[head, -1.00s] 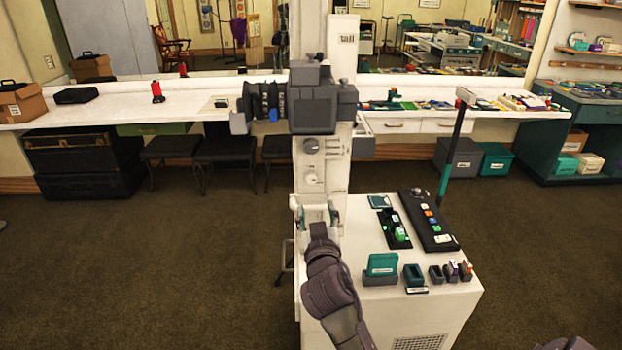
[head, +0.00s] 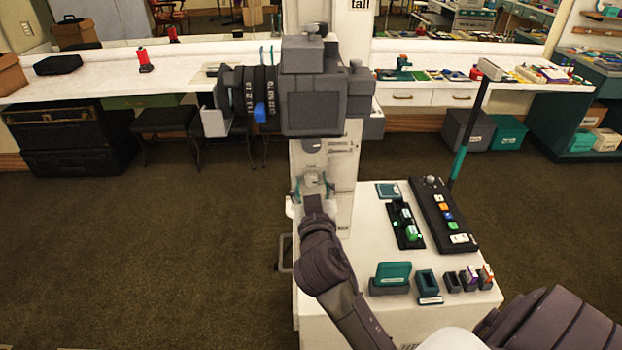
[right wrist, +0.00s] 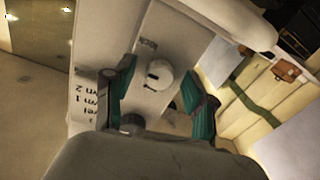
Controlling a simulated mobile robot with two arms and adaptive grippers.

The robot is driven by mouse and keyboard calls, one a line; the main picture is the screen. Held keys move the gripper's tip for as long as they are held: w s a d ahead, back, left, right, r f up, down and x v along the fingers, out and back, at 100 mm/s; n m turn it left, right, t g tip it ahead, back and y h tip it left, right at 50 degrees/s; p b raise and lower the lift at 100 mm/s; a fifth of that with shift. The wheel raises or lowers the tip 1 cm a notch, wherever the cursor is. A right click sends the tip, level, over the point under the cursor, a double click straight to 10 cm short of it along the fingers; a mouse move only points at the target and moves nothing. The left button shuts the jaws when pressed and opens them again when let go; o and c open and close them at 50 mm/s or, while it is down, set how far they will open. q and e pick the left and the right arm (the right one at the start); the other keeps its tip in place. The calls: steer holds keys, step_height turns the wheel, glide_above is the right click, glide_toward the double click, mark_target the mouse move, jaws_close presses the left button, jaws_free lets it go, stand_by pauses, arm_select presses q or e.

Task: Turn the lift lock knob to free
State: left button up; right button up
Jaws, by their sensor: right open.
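The lift lock knob (head: 314,179) is a small pale round knob low on the white column. In the right wrist view the knob (right wrist: 157,76) has a short dark mark on its face, and a "lock" label (right wrist: 147,43) is on the panel beside it. My right gripper (head: 314,188) is open at the knob. In the right wrist view, its teal fingers (right wrist: 158,82) stand on either side of the knob with visible gaps. Whether they touch it on the far side cannot be told. My left gripper is not in view.
Another knob (head: 311,146) sits higher on the column, under a dark grey camera-like unit (head: 313,95). A white cabinet (head: 378,225) with a control panel (head: 441,215) and small holders is right of the column. Open carpet lies left.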

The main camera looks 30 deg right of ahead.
steer(key=shift+s+a+r, duration=0.1)
steer(key=shift+s, duration=0.1)
steer(key=c, duration=0.3)
jaws_close()
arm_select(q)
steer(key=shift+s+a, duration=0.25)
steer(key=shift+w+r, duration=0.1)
